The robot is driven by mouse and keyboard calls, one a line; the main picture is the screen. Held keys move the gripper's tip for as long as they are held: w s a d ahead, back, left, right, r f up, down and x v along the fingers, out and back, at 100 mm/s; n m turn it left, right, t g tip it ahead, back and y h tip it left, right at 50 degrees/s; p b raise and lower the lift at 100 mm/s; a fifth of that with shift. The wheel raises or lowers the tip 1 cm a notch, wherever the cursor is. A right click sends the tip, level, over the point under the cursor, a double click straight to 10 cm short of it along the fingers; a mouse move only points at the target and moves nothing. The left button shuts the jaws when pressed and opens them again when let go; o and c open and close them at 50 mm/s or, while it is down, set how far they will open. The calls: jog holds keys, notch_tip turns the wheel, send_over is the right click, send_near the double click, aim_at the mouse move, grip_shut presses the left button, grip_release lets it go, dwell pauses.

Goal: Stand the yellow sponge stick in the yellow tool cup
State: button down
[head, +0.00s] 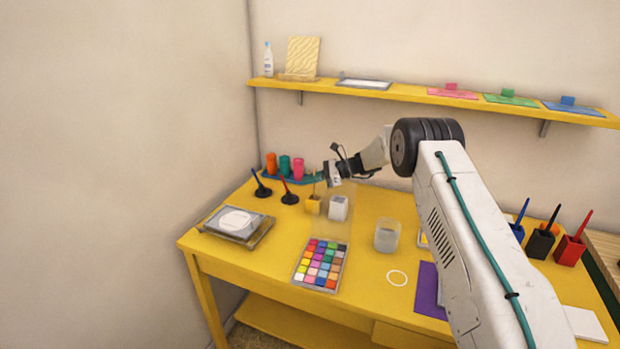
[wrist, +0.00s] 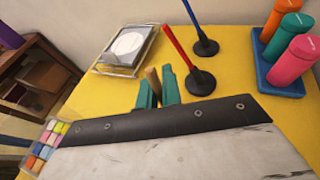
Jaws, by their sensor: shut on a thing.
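My gripper (head: 320,179) reaches over the back left of the yellow table. In the wrist view its two teal fingers (wrist: 158,90) are shut on the sponge stick, whose tan shaft (wrist: 152,80) shows between them. In the head view the thin stick (head: 314,187) looks upright, right above the small yellow tool cup (head: 312,206). Its lower end meets the cup's mouth in the picture; I cannot tell whether it is inside. The sponge end cannot be made out. The cup is hidden in the wrist view behind my gripper's body.
A white block (head: 338,209) stands close right of the cup. A red-handled stamp (head: 289,197) and a blue-handled one (head: 262,190) are left. Bottles on a blue tray (wrist: 283,82) stand behind. A colour palette (head: 320,266) and clear jar (head: 387,236) are in front.

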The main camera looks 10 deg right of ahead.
jog(key=c, duration=1.5)
grip_release()
jog(key=shift+d, duration=0.1)
jog(key=v, duration=0.7)
jog(key=shift+d, duration=0.25)
jog(key=shift+s+r, duration=0.1)
jog(key=shift+r, duration=0.05)
